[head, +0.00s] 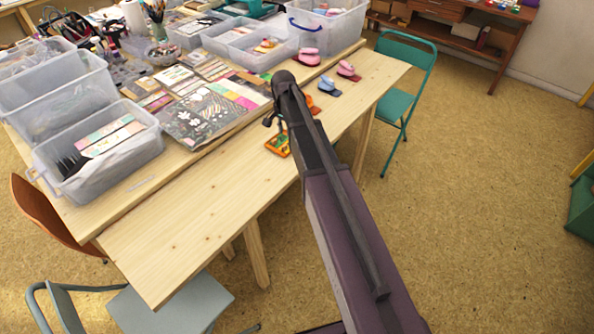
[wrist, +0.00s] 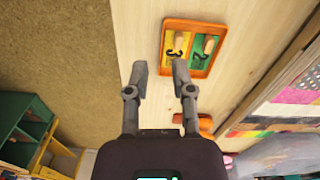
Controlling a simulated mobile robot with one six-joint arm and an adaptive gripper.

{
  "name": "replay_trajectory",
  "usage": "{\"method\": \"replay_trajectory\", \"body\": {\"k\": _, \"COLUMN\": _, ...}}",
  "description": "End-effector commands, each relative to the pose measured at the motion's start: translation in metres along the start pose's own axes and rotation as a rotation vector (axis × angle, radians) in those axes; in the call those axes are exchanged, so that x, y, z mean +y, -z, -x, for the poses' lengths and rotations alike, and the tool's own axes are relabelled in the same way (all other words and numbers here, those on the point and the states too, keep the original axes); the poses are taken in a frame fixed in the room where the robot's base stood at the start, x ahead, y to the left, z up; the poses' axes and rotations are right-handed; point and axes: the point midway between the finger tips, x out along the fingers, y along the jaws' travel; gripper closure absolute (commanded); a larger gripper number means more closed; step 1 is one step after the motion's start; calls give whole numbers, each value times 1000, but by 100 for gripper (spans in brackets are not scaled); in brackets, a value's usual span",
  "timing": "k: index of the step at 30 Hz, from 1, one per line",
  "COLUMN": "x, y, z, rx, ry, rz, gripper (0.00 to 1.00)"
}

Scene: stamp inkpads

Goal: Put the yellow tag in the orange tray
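The orange tray (wrist: 164,52) lies on the pale wooden table, just beyond my fingertips in the wrist view. It holds a yellow piece on the left (wrist: 171,63) and a green piece on the right (wrist: 197,60), each with a pale knob and a dark mark. I cannot tell if the yellow piece is the yellow tag; no other yellow tag is clear. In the head view the tray (head: 272,147) is partly hidden by my arm. My gripper (wrist: 160,74) is open and empty, fingers apart, to the lower left of the tray.
Pink stamps (head: 309,56) and a blue one (head: 327,84) stand on the table beyond my arm. An orange object (wrist: 206,122) is near my gripper's right side. Clear bins (head: 100,150) and papers (head: 210,112) fill the adjoining table. The near table strip is clear.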

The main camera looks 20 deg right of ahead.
Motion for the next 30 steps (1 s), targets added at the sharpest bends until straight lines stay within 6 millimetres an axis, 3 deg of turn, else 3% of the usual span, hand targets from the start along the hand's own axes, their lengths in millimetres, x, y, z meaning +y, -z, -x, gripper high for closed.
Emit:
{"method": "replay_trajectory", "body": {"k": 1, "x": 18, "y": -20, "z": 0, "rx": 0, "ry": 0, "rz": 47, "gripper": 69}}
{"method": "replay_trajectory", "body": {"k": 9, "x": 99, "y": -107, "z": 0, "rx": 1, "ry": -1, "rz": 416, "gripper": 69}}
{"method": "replay_trajectory", "body": {"k": 15, "x": 148, "y": -158, "z": 0, "rx": 2, "ry": -1, "rz": 662, "gripper": 69}}
{"method": "replay_trajectory", "body": {"k": 21, "x": 169, "y": -180, "z": 0, "rx": 2, "ry": -1, "rz": 786, "gripper": 69}}
{"method": "replay_trajectory", "body": {"k": 30, "x": 169, "y": -181, "z": 0, "rx": 2, "ry": -1, "rz": 801, "gripper": 69}}
